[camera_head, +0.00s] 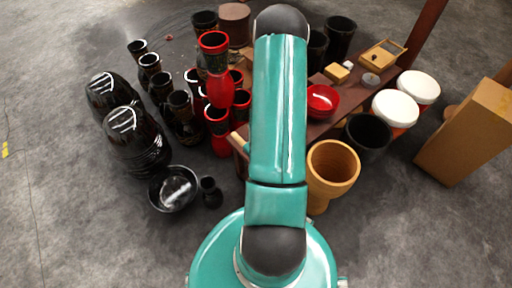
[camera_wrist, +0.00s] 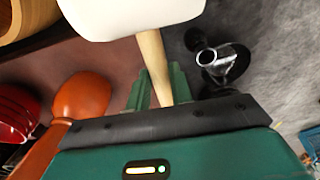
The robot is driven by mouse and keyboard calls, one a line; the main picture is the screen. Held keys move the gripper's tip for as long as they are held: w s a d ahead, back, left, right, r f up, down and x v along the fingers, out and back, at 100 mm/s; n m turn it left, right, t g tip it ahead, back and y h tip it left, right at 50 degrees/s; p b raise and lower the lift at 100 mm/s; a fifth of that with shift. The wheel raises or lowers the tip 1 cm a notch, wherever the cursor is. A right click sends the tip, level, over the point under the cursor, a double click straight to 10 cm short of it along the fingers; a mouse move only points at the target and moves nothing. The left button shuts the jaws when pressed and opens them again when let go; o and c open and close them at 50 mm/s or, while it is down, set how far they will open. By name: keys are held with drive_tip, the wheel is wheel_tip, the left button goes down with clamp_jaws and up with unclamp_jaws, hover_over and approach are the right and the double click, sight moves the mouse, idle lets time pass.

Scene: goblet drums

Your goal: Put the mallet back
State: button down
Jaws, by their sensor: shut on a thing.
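The mallet has a large white head (camera_wrist: 130,12) and a pale wooden handle (camera_wrist: 153,62), seen at the top centre of the wrist view. My gripper (camera_wrist: 160,88) is shut on the mallet's handle, with the green fingers on either side of it and the head beyond the fingertips. In the head view my teal arm hides my gripper and most of the mallet. A short pale wooden piece (camera_head: 238,142) shows left of my arm; I cannot tell if it is part of the mallet.
A brown table (camera_wrist: 115,62) lies beneath, with a red bowl (camera_head: 322,100) and an orange-brown rounded object (camera_wrist: 82,97). A wooden goblet drum (camera_head: 332,168) stands right of my arm. Black and red drums (camera_head: 220,92) crowd the left, near a black bowl (camera_head: 174,188). The front-left floor is clear.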

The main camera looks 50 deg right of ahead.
drive_tip(key=w+d+f, duration=0.2)
drive_tip(key=d, duration=0.1)
drive_tip(key=w+d+f, duration=0.2)
drive_tip(key=f, duration=0.1)
drive_tip(key=w+d+f, duration=0.2)
drive_tip(key=d, duration=0.1)
drive_tip(key=shift+d+f, duration=0.35)
drive_tip(key=shift+w+d+f, duration=0.25)
drive_tip(key=shift+d+f, duration=0.25)
drive_tip(key=shift+f, duration=1.6)
drive_tip(key=c, duration=1.3)
unclamp_jaws()
drive_tip(key=shift+f, duration=0.15)
drive_tip(key=shift+o, duration=0.3)
